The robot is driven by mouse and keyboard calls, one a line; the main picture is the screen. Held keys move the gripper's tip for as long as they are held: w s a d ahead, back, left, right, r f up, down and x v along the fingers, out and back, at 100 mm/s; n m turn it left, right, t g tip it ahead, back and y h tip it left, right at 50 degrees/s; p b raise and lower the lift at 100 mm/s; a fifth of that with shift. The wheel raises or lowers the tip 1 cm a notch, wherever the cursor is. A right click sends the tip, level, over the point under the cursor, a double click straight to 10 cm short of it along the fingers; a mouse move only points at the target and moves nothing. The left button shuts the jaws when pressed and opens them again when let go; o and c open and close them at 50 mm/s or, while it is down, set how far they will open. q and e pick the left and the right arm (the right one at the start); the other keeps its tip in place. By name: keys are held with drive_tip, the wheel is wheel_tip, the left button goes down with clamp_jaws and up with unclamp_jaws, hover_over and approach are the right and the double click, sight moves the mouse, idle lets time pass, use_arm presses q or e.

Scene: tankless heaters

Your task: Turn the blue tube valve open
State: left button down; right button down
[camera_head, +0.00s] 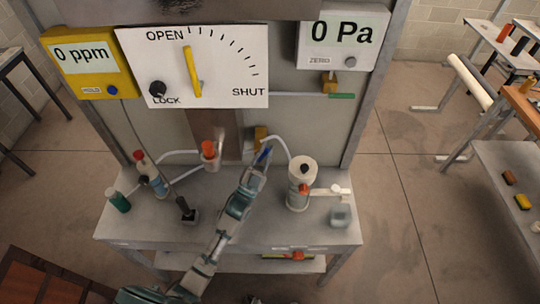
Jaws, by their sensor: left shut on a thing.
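The blue tube valve handle (265,153) shows as a small blue piece at the back of the grey bench. A yellow block (260,134) sits just behind it, beside a white tube. My left arm reaches up from the bottom left across the bench. My left gripper (262,158) is at the blue handle and shut on it. The fingers hide part of the handle, so its exact angle is hard to tell. My right gripper is not in view.
A white cylinder (301,184) stands close to the right of my left arm. An orange-capped container (210,155), a black joystick (187,211) and a green-capped bottle (118,200) stand to the left. The OPEN/SHUT dial panel (222,70) hangs above.

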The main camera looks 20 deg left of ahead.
use_arm(q)
drive_tip(key=n+y, duration=0.1)
drive_tip(key=n, duration=0.1)
drive_tip(key=a+n+t+y+b, duration=0.1)
drive_tip(key=n+y, duration=0.1)
drive_tip(key=shift+f, duration=0.2)
drive_tip(key=shift+s+a+r+n+t+y+b, duration=0.15)
drive_tip(key=shift+n+t+y, duration=0.1)
drive_tip(key=shift+n+y, duration=0.45)
drive_tip(key=shift+a+f+n+t+y+b, duration=0.1)
drive_tip(key=shift+n+t+y, duration=0.1)
drive_tip(key=shift+n+y, duration=0.5)
drive_tip(key=shift+s+a+r+n+t+y+b, duration=0.15)
drive_tip(key=shift+n+t+y, duration=0.1)
drive_tip(key=shift+n+y, duration=0.45)
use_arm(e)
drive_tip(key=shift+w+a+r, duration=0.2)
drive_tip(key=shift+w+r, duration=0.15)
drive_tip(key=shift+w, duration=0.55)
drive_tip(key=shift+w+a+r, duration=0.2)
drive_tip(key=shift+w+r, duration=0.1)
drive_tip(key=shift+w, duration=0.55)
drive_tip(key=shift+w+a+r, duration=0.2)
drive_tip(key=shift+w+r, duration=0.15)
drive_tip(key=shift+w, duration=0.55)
use_arm(q)
drive_tip(key=shift+w+f, duration=0.1)
